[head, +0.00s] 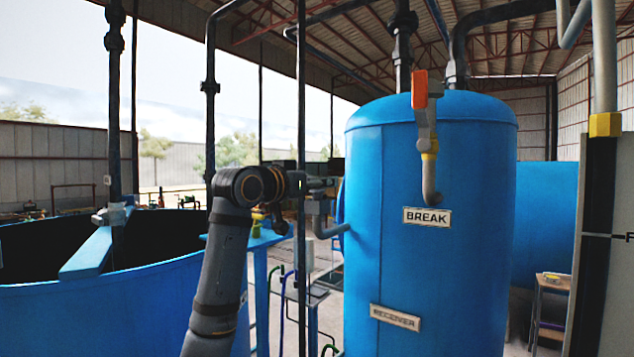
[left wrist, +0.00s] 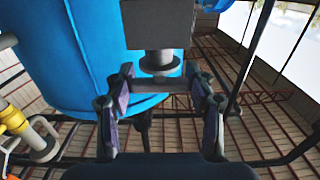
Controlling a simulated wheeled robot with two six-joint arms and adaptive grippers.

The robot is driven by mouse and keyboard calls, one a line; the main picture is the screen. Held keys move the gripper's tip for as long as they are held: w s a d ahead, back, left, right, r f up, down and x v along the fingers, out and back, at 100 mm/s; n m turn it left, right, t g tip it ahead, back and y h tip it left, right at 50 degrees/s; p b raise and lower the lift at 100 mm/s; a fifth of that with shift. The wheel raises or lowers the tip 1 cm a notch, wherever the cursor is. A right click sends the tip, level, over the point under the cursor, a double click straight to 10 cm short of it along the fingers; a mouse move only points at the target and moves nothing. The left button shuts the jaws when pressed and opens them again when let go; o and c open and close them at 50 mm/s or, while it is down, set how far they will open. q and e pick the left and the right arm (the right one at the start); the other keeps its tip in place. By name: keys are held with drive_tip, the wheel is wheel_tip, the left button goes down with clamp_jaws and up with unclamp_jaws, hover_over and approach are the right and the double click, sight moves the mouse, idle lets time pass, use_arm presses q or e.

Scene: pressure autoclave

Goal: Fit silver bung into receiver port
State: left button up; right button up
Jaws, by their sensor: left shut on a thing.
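The blue receiver tank (head: 430,215) stands right of centre in the head view, with its wall (left wrist: 105,45) also in the left wrist view. A grey elbow pipe (head: 328,230) leaves its left side and ends in a grey block-shaped fitting, the receiver port (head: 317,206). In the left wrist view the grey block (left wrist: 158,25) is straight ahead of my left gripper (left wrist: 161,78). The silver bung (left wrist: 160,64) is between the fingertips, close against the block; I cannot tell how deep it sits. In the head view my left gripper (head: 318,184) is just above the port, its fingers small and dark.
A valve with an orange handle (head: 420,95) and a BREAK label (head: 427,216) are on the tank front. A dark vertical pipe (head: 301,100) runs close beside my left gripper. An open blue vat (head: 90,310) stands at the left.

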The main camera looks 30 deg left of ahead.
use_arm(q)
drive_tip(key=shift+f+b, duration=0.55)
drive_tip(key=shift+f, duration=0.25)
drive_tip(key=o, duration=1.3)
drive_tip(key=shift+c, duration=0.2)
drive_tip(key=shift+s, duration=0.15)
drive_tip(key=s+a, duration=0.1)
drive_tip(key=s, duration=1)
drive_tip(key=shift+s+a, duration=0.25)
drive_tip(key=shift+s, duration=0.05)
